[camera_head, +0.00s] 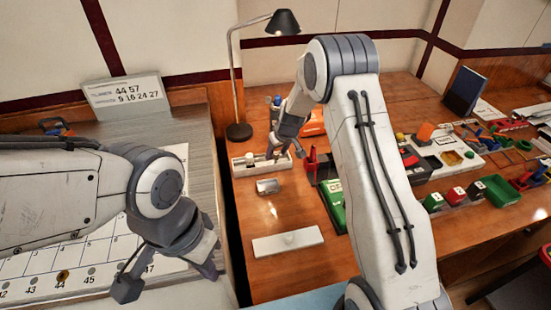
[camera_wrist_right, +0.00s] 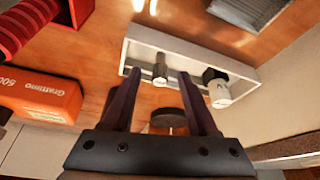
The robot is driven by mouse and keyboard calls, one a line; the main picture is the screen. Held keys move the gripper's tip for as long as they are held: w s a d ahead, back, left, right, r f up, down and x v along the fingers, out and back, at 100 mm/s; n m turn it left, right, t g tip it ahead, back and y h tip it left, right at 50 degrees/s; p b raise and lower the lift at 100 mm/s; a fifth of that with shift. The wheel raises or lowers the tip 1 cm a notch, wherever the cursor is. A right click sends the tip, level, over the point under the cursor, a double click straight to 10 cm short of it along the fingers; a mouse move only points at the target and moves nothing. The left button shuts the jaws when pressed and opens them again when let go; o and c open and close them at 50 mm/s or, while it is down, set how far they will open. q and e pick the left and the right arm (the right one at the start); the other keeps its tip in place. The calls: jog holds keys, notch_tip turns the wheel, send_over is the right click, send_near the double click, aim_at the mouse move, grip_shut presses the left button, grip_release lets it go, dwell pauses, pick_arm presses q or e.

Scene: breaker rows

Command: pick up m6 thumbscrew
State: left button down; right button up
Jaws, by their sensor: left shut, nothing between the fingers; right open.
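A small dark grey knurled piece, which looks like the thumbscrew (camera_wrist_right: 160,67), stands in a narrow white tray (camera_wrist_right: 196,46) in the right wrist view. The tray also shows in the head view (camera_head: 262,171), left of centre on the wooden table. My right gripper (camera_head: 273,153) is open above the tray. In its wrist view the fingertips (camera_wrist_right: 159,74) appear on either side of the small piece, without visible contact. In the head view the piece is too small to tell clearly. My left gripper (camera_head: 127,289) is shut and empty, low over the calendar sheet.
A white object with a black cap (camera_wrist_right: 218,89) stands in the same tray. An orange box (camera_wrist_right: 42,97) and a red ridged object (camera_wrist_right: 22,28) are close by.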

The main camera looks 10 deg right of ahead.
jog(key=shift+w+f, duration=0.15)
jog(key=shift+f, duration=0.35)
grip_shut()
